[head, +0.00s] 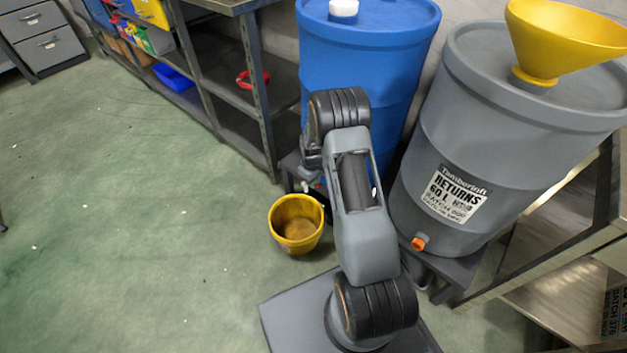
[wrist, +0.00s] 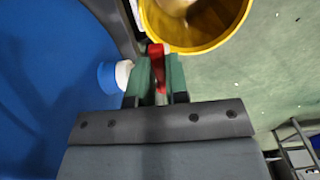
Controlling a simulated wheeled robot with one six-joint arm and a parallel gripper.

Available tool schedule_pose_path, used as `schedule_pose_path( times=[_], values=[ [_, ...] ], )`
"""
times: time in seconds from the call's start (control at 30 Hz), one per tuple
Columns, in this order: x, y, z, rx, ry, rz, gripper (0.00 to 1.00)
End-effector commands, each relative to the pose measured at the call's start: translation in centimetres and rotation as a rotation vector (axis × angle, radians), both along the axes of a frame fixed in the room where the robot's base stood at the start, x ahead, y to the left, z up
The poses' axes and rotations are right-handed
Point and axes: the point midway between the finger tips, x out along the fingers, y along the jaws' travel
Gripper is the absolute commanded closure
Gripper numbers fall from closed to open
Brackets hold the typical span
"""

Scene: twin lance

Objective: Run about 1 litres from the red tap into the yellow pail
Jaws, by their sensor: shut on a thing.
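The red tap (wrist: 155,51) is on the blue drum (head: 369,60), near its foot. In the wrist view my gripper (wrist: 158,75) is shut on the red tap's handle, between its green finger pads. The tap's white collar (wrist: 123,74) joins the blue drum wall (wrist: 45,90). The yellow pail (head: 296,224) stands upright on the floor in front of the drum. It also shows at the top of the wrist view (wrist: 228,38), cut off by the edge. I cannot tell whether liquid is running or lies in the pail. My arm hides most of the tap in the head view.
A grey returns drum (head: 500,120) with an orange tap (head: 418,243) and a yellow funnel (head: 565,38) stands to the right. A metal shelf unit (head: 262,100) with bins runs along the left. The green floor (head: 130,220) at left is clear.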

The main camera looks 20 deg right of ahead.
Motion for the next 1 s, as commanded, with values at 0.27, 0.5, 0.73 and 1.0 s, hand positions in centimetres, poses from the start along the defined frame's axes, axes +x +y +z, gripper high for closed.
schedule_pose_path(
  times=[0.27, 0.5, 0.73, 1.0],
  values=[
    [-0.1, 0.2, 0.2, 0.000, 0.000, -0.061, 1.00],
    [-0.3, 1.2, 0.2, 0.000, 0.000, -0.343, 1.00],
    [-0.3, 1.6, 0.1, 0.000, -0.001, -0.471, 1.00],
    [-0.3, 1.6, 0.0, 0.000, -0.001, -0.473, 1.00]
  ],
)
